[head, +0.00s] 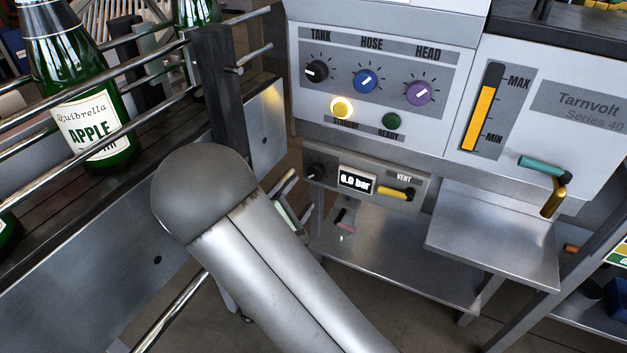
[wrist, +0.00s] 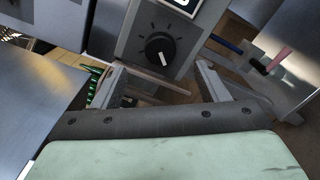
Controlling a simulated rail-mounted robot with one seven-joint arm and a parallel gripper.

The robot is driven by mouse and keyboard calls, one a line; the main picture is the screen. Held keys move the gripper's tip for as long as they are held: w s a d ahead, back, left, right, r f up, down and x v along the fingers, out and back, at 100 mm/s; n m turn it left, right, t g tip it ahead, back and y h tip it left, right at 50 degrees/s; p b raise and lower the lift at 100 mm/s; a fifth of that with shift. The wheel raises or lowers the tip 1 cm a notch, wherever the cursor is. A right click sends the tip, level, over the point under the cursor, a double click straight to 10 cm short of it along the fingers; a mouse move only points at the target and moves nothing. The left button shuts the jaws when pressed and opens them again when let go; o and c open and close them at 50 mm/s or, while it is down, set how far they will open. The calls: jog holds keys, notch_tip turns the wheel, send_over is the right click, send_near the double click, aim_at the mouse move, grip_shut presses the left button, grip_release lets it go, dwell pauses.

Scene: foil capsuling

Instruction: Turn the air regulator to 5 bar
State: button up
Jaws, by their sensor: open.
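The air regulator is a small grey panel (head: 330,192) below the main control box. Its black knob (head: 317,171) is at the panel's left end, beside a display (head: 356,181) that reads 0.0 bar or 6.0 bar; the first digit is hard to tell. In the wrist view the knob (wrist: 160,48) has a white pointer line and tick marks around it. My gripper (wrist: 165,85) is open, with its two fingers apart below and to either side of the knob, and nothing between them. In the head view my arm hides most of the gripper.
A yellow VENT lever (head: 396,192) sits right of the display. Above are the TANK (head: 316,71), HOSE (head: 366,81) and HEAD (head: 418,92) dials and a lit yellow STANDBY lamp (head: 342,107). A bottle conveyor rail (head: 240,130) stands close on the left. A steel shelf (head: 400,250) lies below.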

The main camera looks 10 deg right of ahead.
aim_at(316, 174)
jog(key=b+x, duration=0.1)
jog(key=x, duration=0.7)
jog(key=shift+w+d+b, duration=0.25)
jog(key=shift+w+b, duration=0.05)
jog(key=shift+b, duration=0.05)
jog(key=c, duration=1)
